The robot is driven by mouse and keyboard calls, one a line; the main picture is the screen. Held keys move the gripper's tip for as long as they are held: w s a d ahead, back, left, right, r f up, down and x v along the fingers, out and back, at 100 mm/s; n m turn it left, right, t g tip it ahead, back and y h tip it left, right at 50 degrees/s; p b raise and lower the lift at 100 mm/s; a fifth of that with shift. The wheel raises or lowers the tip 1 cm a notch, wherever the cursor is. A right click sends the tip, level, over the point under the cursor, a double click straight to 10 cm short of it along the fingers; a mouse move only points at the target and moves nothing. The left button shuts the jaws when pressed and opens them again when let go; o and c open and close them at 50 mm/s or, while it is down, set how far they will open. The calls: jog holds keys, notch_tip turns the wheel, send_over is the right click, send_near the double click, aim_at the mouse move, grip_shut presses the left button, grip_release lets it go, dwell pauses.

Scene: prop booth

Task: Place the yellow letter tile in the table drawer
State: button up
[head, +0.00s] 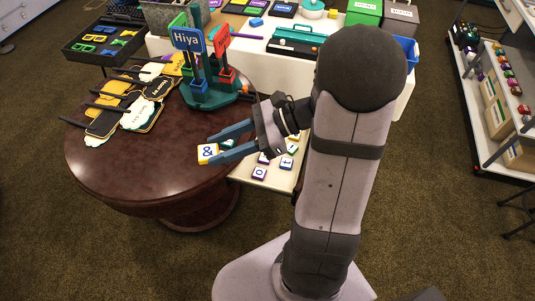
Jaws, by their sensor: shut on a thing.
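The yellow letter tile (207,153), with a white face and an "&", is between the tips of my gripper (213,151). My gripper's blue fingers are shut on it, and it shows over the dark round table (110,175); I cannot tell how high above the top it is. The table drawer (247,181) is pulled out at the table's right side, to the right of the tile. Several white-faced letter tiles (259,173) with coloured edges lie in the drawer. My gripper and arm hide part of the drawer.
A green stand (215,95) with coloured cups and a "Hiya" sign (187,39) stands at the table's back. Black, cream and yellow sign paddles (143,115) lie at the back left. The table's front left is clear. A white table (258,50) with boxes stands behind.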

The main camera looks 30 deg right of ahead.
jog(key=s+a+f+n+g+b, duration=0.2)
jog(key=s+f+n+g+b, duration=0.1)
jog(key=s+f+n+g, duration=0.35)
jog(key=s+d+f+n+g+h+b, duration=0.2)
jog(key=s+d+f+n+g+h, duration=0.1)
jog(key=d+n+g+h, duration=0.35)
jog(key=s+d+f+n+g+h+b, duration=0.25)
jog(key=d+n+g+h, duration=0.2)
jog(key=n+h, duration=0.45)
jog(key=w+d+r+n+t+h+b, duration=0.45)
jog(key=w+d+n+t+h, duration=0.4)
jog(key=n, duration=0.55)
jog(key=w+r+n+t+h+b, duration=0.1)
jog(key=w+r+n+t+b, duration=0.3)
jog(key=w+r+n+t, duration=0.5)
send_over(276, 180)
jog(key=s+a, duration=0.1)
jog(key=s, duration=0.1)
notch_tip(276, 180, down, 27)
jog(key=shift+m+t, duration=0.3)
jog(key=shift+t, duration=0.2)
jog(key=shift+s+a+f+b, duration=0.1)
jog(key=shift+f+b, duration=0.15)
jog(key=shift+f, duration=2.5)
jog(key=shift+s+a+f+b, duration=0.1)
jog(key=shift+f+b, duration=0.1)
jog(key=shift+f, duration=2.5)
